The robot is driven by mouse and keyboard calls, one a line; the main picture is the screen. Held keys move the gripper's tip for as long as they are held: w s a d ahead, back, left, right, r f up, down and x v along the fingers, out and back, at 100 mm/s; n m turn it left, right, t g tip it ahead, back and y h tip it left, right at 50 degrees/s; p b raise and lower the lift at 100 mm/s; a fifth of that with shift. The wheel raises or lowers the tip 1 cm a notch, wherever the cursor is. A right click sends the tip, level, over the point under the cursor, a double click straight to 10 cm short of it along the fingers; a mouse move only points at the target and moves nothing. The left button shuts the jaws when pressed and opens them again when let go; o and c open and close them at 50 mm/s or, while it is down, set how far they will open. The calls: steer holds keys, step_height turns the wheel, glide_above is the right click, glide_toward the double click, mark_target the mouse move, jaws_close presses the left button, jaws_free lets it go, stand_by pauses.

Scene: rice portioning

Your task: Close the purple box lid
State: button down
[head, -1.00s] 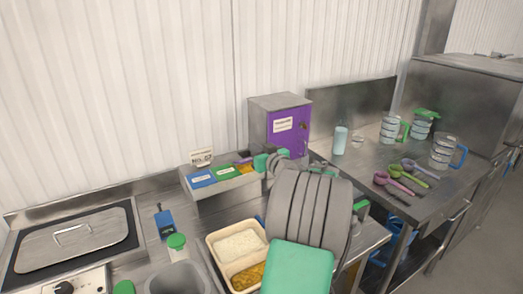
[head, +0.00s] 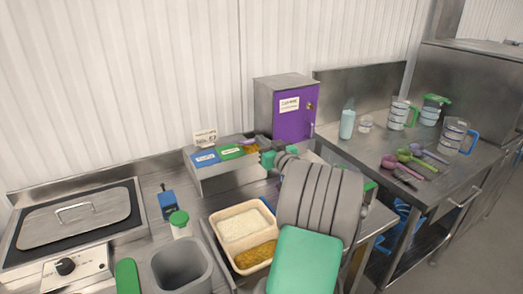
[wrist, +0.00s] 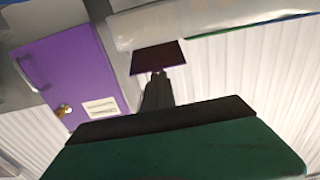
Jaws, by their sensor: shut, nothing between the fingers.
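A small raised metal rack (head: 222,180) in the head view holds a row of coloured lidded boxes. The purple lid (head: 260,140) shows as a small purple piece at the row's right end, partly hidden by my arm; its exact angle is unclear. My gripper (wrist: 157,80) is shut and empty in the wrist view. A dark purple flat plate (wrist: 158,57) lies just past the fingertips in that view; I cannot tell whether they touch it. In the head view my wrist is at the rack's right end, and the fingertips are hard to make out.
A purple-door cabinet (head: 294,112) stands close behind the rack, and also shows in the wrist view (wrist: 73,73). A container of rice and yellow food (head: 240,224) sits in front. Cups and scoops (head: 418,158) occupy the right table. A lidded pan (head: 75,225) is at left.

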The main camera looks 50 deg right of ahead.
steer(key=f+t+b, duration=0.1)
steer(key=b, duration=0.5)
steer(key=s+f+t+b, duration=0.1)
steer(key=f+b, duration=0.1)
steer(key=b, duration=0.4)
steer(key=shift+a+f+t+h+b, duration=0.15)
steer(key=shift+t+h+b, duration=0.15)
steer(key=shift+h, duration=0.1)
steer(key=shift+r, duration=0.25)
